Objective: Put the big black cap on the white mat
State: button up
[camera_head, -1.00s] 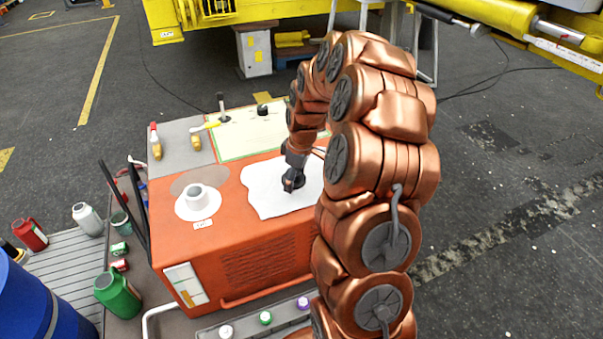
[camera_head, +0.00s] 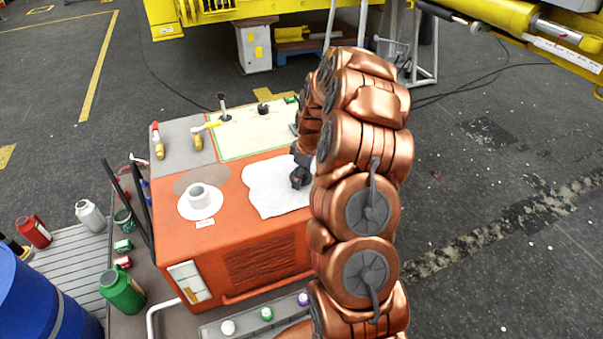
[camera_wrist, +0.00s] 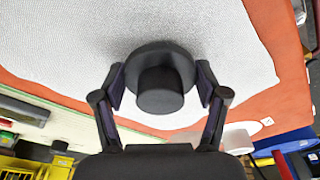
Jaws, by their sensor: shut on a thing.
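The big black cap (camera_wrist: 160,92), a round knob on a wider flange, sits between the two fingers of my gripper (camera_wrist: 161,84) in the wrist view. The fingers are shut on it, one at each side. The white mat (camera_wrist: 80,35) spreads behind the cap and fills much of that view. In the head view the mat (camera_head: 268,196) lies on top of the orange box, and my gripper (camera_head: 300,178) points down over its right part. The cap is hard to make out there. I cannot tell whether it touches the mat.
The orange box (camera_head: 245,232) also bears a white cup (camera_head: 199,196) on a white disc, left of the mat. Behind are a pale green-edged board (camera_head: 255,135) with small black parts and a grey panel with tools. Bottles stand at left. My arm hides the box's right side.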

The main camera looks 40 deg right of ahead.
jog(key=shift+f, duration=0.2)
jog(key=o, duration=1.2)
jog(key=shift+r, duration=0.1)
